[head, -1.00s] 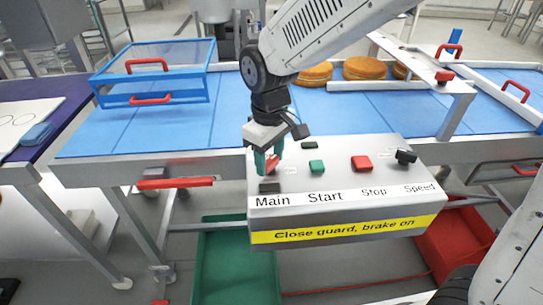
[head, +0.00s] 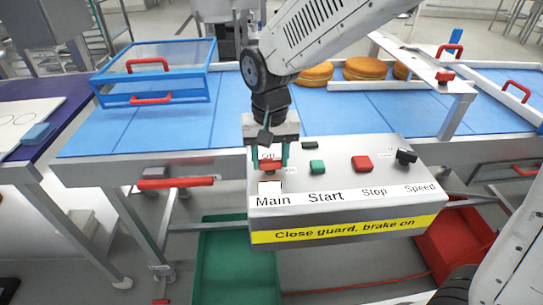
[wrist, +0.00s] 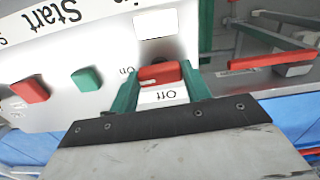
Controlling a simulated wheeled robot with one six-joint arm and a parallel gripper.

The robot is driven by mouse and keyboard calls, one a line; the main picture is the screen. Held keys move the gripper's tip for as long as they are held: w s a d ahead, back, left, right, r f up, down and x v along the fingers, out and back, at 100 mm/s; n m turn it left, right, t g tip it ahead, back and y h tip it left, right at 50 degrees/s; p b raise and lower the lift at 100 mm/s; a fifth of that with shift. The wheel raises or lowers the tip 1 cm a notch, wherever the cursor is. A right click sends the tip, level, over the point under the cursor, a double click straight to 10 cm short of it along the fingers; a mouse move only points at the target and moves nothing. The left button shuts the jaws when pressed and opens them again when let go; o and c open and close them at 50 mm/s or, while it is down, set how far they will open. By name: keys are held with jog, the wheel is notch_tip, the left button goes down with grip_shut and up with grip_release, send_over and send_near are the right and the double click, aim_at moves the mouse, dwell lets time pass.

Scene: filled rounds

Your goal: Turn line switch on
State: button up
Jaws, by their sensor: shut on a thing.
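The Main switch (head: 271,166) is a red handle on the sloped grey control box (head: 335,172), above the label "Main". My gripper (head: 271,169) is over it with green fingers on both sides, shut on the handle. In the wrist view the red handle (wrist: 160,73) lies crosswise between my fingers (wrist: 161,84). Its left end points to the "On" mark; "Off" is printed beside it, towards the gripper body. A small square indicator (head: 269,187) just in front of the switch is bright white.
A green Start button (head: 317,167), red Stop button (head: 361,163) and black Speed knob (head: 406,157) are to the right on the box. Behind is a blue conveyor (head: 180,125) with a blue-framed guard (head: 155,72) and orange-brown rounds (head: 369,68). A green crate (head: 235,215) stands below.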

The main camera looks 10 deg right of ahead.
aim_at(270, 160)
jog(key=shift+o, duration=0.2)
jog(key=shift+w+r+m, duration=0.1)
jog(key=shift+w+m, duration=0.05)
jog(key=shift+m, duration=0.15)
jog(key=o, duration=1)
jog(key=shift+c, duration=0.2)
notch_tip(270, 160, up, 8)
jog(key=shift+f, duration=0.15)
